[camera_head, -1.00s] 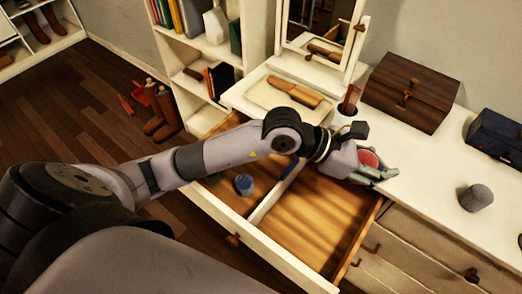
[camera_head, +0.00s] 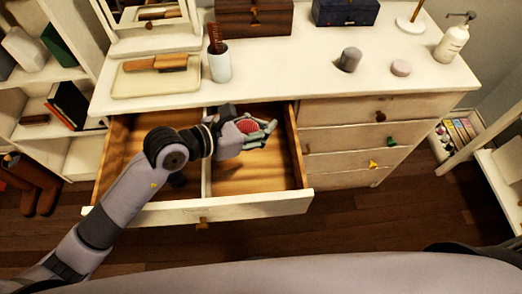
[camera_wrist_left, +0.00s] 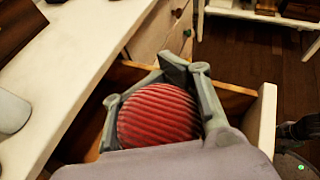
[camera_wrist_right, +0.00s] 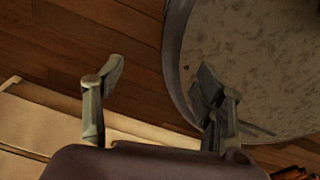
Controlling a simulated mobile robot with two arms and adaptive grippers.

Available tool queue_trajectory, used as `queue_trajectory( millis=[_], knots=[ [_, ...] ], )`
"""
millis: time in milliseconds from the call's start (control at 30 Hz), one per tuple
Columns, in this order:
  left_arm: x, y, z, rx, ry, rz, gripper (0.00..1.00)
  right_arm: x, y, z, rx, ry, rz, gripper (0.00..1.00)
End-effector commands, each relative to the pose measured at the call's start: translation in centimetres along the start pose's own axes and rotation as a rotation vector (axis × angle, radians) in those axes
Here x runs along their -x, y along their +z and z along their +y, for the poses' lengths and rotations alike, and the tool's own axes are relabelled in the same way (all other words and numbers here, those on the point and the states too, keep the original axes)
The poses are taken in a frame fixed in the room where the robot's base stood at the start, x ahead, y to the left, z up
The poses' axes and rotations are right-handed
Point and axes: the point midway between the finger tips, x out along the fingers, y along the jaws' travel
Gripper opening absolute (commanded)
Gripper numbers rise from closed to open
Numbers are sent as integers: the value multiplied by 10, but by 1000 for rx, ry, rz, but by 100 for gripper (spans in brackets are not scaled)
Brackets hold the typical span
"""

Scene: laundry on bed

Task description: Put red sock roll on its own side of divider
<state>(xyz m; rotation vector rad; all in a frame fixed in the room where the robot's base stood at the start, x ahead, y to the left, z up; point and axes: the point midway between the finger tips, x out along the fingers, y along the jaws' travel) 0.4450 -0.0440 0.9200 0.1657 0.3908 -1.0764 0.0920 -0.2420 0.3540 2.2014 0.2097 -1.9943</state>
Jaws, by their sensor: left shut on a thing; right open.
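The red sock roll (camera_head: 247,126) is ribbed and round. It fills the space between the fingers of my left gripper (camera_head: 268,131), which is shut on it; the left wrist view shows the roll (camera_wrist_left: 158,115) clearly. The gripper is above the back of the open drawer's right compartment (camera_head: 262,178). The divider (camera_head: 207,178) runs front to back, left of the gripper, partly hidden by my arm. A dark blue roll (camera_head: 177,180) in the left compartment is mostly hidden behind my arm. My right gripper (camera_wrist_right: 160,82) is open and empty, seen only in its wrist view.
The dresser top (camera_head: 290,75) overhangs the drawer's back. It holds a cup with a brush (camera_head: 219,65), a tray (camera_head: 130,85), a grey cylinder (camera_head: 349,60) and a pump bottle (camera_head: 452,40). The right compartment floor looks clear.

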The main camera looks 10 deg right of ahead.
Motion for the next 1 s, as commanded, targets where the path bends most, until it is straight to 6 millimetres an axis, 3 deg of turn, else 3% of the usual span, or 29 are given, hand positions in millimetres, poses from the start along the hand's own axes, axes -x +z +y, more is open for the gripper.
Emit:
queue_trajectory(
  millis=[33, 200, 467, 600, 733, 1000],
  knots=[
    [-6, -16, 0, 4, -1, 5, 0, -1, 1, -1, 0, -1, -1, 64],
    [-21, -51, 3, 2, -1, 3, 0, -4, 4, -4, -1, -4, -4, 64],
    [-32, -74, 4, 0, -1, 0, 0, -7, 3, -13, -3, -16, -3, 64],
    [-40, -96, 6, 0, -1, 2, 0, -12, 4, -15, -2, -18, -3, 64],
    [-45, -107, 7, -1, 0, 0, 0, -14, 4, -15, -2, -17, -4, 64],
    [-46, -108, 7, -2, 0, -1, 0, -14, 5, -10, 0, -12, -6, 64]
  ],
)
